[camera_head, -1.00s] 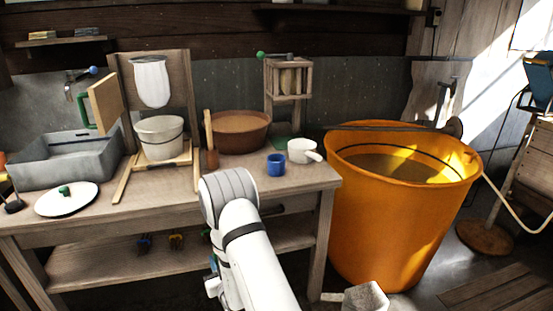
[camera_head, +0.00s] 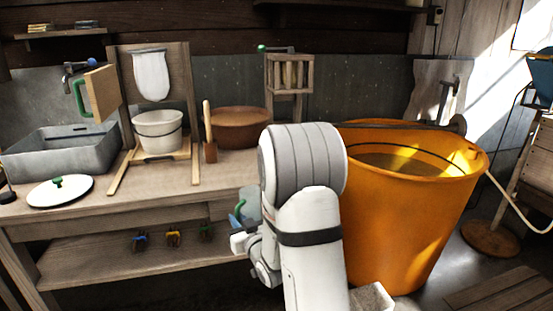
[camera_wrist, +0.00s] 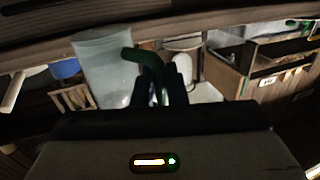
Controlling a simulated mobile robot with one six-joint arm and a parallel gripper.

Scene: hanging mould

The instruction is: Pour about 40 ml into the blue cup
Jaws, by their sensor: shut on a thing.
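My gripper (camera_wrist: 165,85) is shut on the green handle (camera_wrist: 132,54) of a clear jug (camera_wrist: 103,70) in the wrist view. The jug looks roughly upright there; how much liquid it holds I cannot tell. A small part of the clear jug (camera_head: 252,202) shows beside my arm in the head view, in front of the bench edge. A blue thing, likely the blue cup (camera_wrist: 66,69), shows left of the jug in the wrist view, apart from it. In the head view the blue cup is hidden behind my arm.
The bench holds a brown basin (camera_head: 240,131), a white pot (camera_head: 158,134), a white lid (camera_head: 60,191) and a grey sink (camera_head: 55,160). A large orange tub (camera_head: 400,220) stands close to my arm on the right. The bench's front middle is clear.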

